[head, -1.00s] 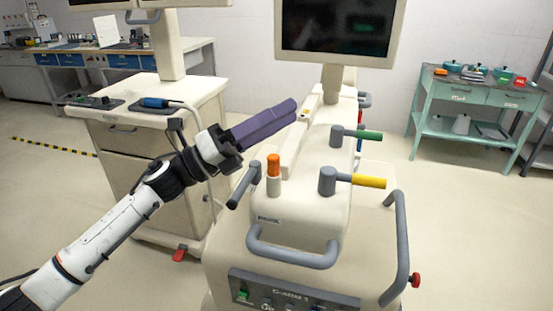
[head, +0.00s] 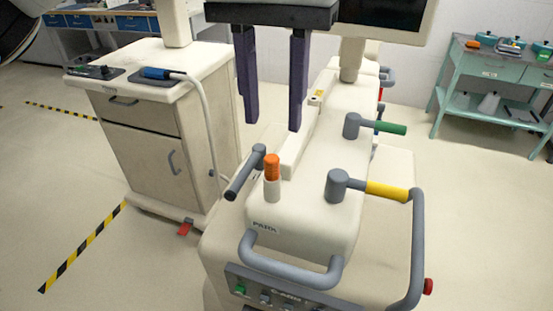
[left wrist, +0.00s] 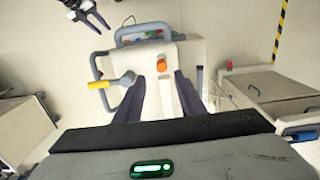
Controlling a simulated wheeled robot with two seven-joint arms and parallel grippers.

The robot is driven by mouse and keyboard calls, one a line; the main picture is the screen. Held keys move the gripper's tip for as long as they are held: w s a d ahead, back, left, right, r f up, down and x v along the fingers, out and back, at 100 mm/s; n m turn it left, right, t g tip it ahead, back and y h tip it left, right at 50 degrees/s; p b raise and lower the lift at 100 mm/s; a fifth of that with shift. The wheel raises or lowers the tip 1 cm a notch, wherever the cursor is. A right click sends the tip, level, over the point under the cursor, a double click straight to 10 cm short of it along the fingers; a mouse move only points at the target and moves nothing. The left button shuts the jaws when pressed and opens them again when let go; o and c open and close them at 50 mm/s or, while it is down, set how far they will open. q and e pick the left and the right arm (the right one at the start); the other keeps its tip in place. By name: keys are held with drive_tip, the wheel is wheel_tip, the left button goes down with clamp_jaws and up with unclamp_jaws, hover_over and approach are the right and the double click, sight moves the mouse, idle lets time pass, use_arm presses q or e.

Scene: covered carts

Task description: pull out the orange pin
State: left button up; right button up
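The orange pin (head: 272,167) stands upright in a pale collar on the sloping top of the cream cart (head: 330,215), between a black-ended grey lever and the yellow lever. In the left wrist view the orange pin (left wrist: 162,65) shows between and just beyond the two fingers. My left gripper (head: 272,126) is open and empty, its purple fingers pointing down above and behind the pin, apart from it. It also shows in the left wrist view (left wrist: 160,76). My right gripper (left wrist: 102,28) shows at the top left of the left wrist view, open and away from the cart.
A yellow lever (head: 387,190) and a green lever (head: 390,128) stick out to the right. A dark lever (head: 245,175) is close left of the pin. A grey handle (head: 290,275) crosses the front. Another cart (head: 150,140) stands left, and a green table (head: 495,70) at the back right.

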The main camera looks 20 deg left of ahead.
sight(272, 158)
use_arm(q)
drive_tip(key=shift+a+r, duration=0.1)
drive_tip(key=shift+a, duration=0.05)
drive_tip(key=shift+f, duration=0.35)
wheel_tip(272, 158, down, 8)
drive_tip(key=b, duration=0.4)
drive_tip(key=shift+f, duration=0.15)
idle(1.2)
drive_tip(key=shift+c, duration=0.4)
